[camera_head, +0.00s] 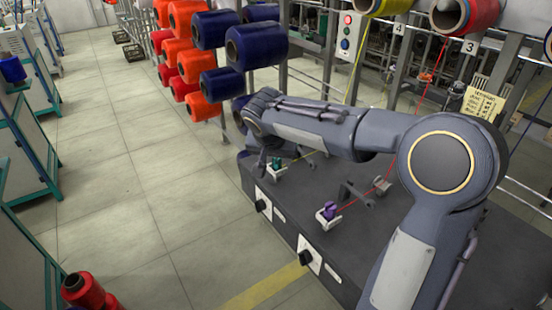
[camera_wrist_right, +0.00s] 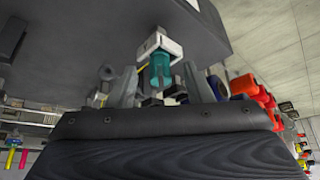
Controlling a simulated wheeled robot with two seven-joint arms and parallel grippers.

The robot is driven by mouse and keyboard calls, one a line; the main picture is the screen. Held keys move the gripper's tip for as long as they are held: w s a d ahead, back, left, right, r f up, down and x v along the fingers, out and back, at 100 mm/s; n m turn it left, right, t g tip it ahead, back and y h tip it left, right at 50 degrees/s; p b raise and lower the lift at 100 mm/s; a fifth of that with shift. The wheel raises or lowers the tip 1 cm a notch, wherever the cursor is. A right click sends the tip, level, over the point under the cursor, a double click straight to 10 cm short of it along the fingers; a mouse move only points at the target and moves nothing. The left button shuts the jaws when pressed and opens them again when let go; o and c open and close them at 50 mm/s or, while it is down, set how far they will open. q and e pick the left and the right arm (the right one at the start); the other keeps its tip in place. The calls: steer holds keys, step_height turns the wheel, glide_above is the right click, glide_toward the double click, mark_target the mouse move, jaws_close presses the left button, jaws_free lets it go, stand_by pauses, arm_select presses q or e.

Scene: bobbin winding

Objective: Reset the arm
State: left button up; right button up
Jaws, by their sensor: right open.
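My right arm reaches across from the right in the head view, and its gripper (camera_head: 278,158) is low over the left end of the dark machine table (camera_head: 335,252). A teal-green bobbin (camera_head: 276,162) sits on a white holder there; in the right wrist view the bobbin (camera_wrist_right: 160,72) and its white holder (camera_wrist_right: 158,45) show between the two spread grey fingers. My right gripper (camera_wrist_right: 160,80) is open; I cannot tell whether a finger touches the bobbin. A purple bobbin (camera_head: 330,210) sits on another white holder, with a red thread running to it. My left gripper is not in view.
Orange and blue thread spools (camera_head: 210,85) hang on a rack behind the table. Yellow and red spools (camera_head: 465,14) hang above at the right. Black knobs (camera_head: 306,258) stick out of the table's front. The tiled floor (camera_head: 130,170) at left is clear.

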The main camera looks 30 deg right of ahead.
steer(key=v, duration=0.6)
steer(key=s+a+f+n+y+p, duration=0.1)
steer(key=s+a+n+y+p, duration=0.2)
steer(key=s, duration=0.9)
steer(key=s+a+f+n+t+y+p, duration=0.1)
steer(key=s+a+f+n+y+p, duration=0.1)
steer(key=s, duration=1.1)
steer(key=a+n+y+p, duration=0.1)
steer(key=a+y+p, duration=0.1)
steer(key=a, duration=0.1)
steer(key=shift+s+a+f+n+y, duration=0.15)
steer(key=shift+s+a+n+y, duration=0.05)
steer(key=shift+n+y, duration=0.1)
